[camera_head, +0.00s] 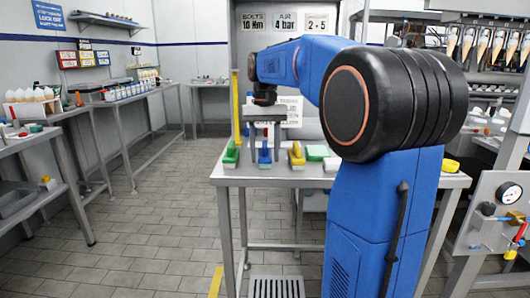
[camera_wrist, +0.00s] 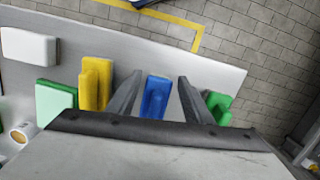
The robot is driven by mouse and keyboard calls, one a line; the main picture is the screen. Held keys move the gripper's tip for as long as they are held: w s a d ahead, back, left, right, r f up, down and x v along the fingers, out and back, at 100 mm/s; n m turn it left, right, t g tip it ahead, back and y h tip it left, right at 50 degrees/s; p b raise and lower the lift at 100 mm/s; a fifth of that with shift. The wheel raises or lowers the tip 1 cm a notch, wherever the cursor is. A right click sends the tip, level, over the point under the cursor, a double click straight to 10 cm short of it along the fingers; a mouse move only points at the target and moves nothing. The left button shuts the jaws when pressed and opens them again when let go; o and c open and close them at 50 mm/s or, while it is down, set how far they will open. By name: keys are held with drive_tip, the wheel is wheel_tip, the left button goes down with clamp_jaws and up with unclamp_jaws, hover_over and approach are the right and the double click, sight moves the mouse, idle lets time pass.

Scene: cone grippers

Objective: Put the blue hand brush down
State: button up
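The blue hand brush (camera_head: 264,156) appears to rest on the grey table (camera_head: 228,173), between a green brush (camera_head: 231,153) and a yellow brush (camera_head: 296,154). My gripper (camera_head: 264,146) is over it, fingers pointing down on either side. In the wrist view the blue brush (camera_wrist: 156,98) lies between the two spread fingers of my gripper (camera_wrist: 160,77). Gaps show between the brush and both fingers. The lower part of the brush is hidden by the gripper body in that view.
The yellow brush (camera_wrist: 95,84) and green brush (camera_wrist: 219,105) lie close outside the fingers. A light green block (camera_wrist: 55,101) and a white block (camera_wrist: 28,45) are farther left in the wrist view. The table edge is close beyond the brushes. A yellow post (camera_head: 236,110) stands behind the table.

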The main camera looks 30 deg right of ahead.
drive_tip(key=shift+r, duration=0.1)
wheel_tip(320, 180, up, 12)
drive_tip(key=w, duration=0.1)
drive_tip(key=shift+w+d, duration=0.2)
drive_tip(key=shift+d, duration=0.15)
idle(0.3)
drive_tip(key=shift+s+a, duration=0.1)
drive_tip(key=s+a+f+n+t, duration=0.1)
drive_tip(key=s+a+f, duration=0.3)
drive_tip(key=s+f, duration=0.5)
drive_tip(key=s+a+f+n+t, duration=0.2)
drive_tip(key=s+a+f, duration=0.3)
drive_tip(key=s+f, duration=0.4)
drive_tip(key=s+a+f+n+t, duration=0.2)
drive_tip(key=s+a+f+t, duration=0.1)
drive_tip(key=s+f, duration=0.6)
wheel_tip(320, 180, down, 3)
drive_tip(key=shift+s+a+f+h, duration=0.15)
drive_tip(key=shift+a+h, duration=0.15)
drive_tip(key=shift+a, duration=0.5)
